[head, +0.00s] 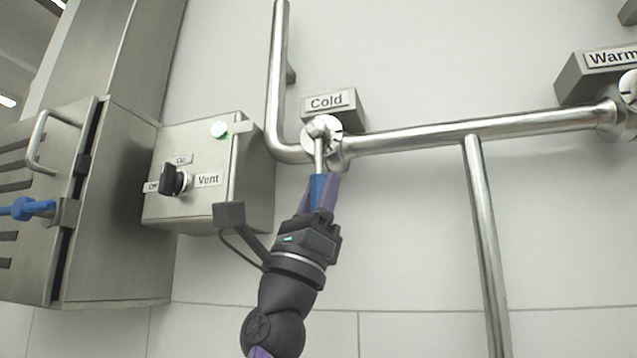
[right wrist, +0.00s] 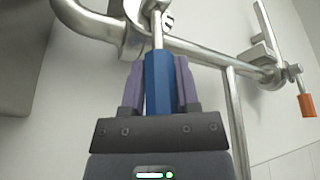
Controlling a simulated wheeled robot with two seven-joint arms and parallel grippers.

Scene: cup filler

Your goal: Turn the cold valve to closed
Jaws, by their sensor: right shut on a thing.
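The cold valve (head: 321,130) sits on the steel pipe below a box labelled "Cold" (head: 327,102) in the head view. Its lever hangs down and ends in a blue handle (head: 316,188). My right gripper (head: 322,192) comes up from below and is shut on the blue handle, with a purple finger at its side. In the right wrist view, the blue handle (right wrist: 158,82) stands between the two purple fingers of my right gripper (right wrist: 161,80). The valve body is partly cut off at the top there. My left gripper is not in view.
A vent box (head: 208,170) with a black knob and a green light is left of the valve. A steel cabinet (head: 70,200) with a blue handle is farther left. A "Warm" box (head: 597,73) is at upper right. An orange handle (right wrist: 306,105) shows in the wrist view.

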